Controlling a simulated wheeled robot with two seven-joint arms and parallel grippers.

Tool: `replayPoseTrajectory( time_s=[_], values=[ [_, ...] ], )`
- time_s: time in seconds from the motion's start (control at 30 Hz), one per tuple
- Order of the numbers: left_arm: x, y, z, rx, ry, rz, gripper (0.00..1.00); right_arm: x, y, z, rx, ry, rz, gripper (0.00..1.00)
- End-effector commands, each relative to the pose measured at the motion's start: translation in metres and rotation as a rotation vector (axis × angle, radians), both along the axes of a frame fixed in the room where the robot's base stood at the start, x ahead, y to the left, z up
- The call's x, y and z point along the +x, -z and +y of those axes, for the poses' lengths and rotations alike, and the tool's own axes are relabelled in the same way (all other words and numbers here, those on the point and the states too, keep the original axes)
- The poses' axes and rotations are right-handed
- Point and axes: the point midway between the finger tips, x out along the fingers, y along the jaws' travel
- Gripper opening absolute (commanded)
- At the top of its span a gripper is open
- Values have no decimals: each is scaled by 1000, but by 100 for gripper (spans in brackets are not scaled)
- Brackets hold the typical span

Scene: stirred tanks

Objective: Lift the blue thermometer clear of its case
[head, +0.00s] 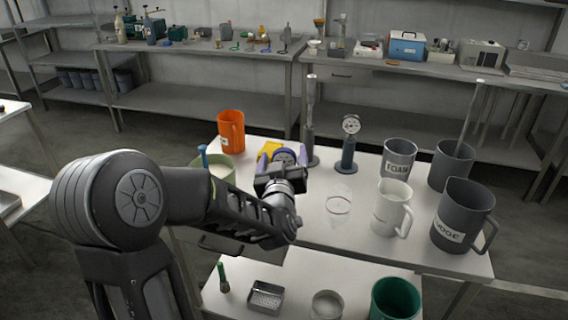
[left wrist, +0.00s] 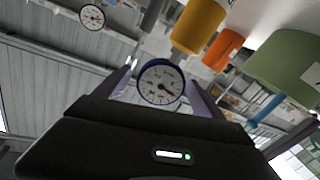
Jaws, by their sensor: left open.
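The blue thermometer (head: 284,156) shows as a round white dial with a blue rim, just beyond my left gripper (head: 281,158) in the head view. In the left wrist view its dial (left wrist: 160,83) faces the camera, with a red pointer. The open fingers of my left gripper stand on either side of the dial, with visible gaps. My right gripper is out of view.
A second dial thermometer (head: 351,126) stands upright in a dark stand to the right. An orange jug (head: 231,131), a green tub (head: 222,168) and a yellow container (head: 270,150) are close to the gripper. Grey jugs (head: 463,215) and a white jug (head: 392,208) stand at the right.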

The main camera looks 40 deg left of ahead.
Motion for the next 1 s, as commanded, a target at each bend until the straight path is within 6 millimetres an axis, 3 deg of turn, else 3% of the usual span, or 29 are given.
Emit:
replayPoseTrajectory(
  time_s=[0.87,1.0],
  values=[
    [0,0,0,0,0,0,12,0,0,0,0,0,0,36],
    [0,0,0,1,0,-1,11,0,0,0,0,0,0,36]
  ],
)
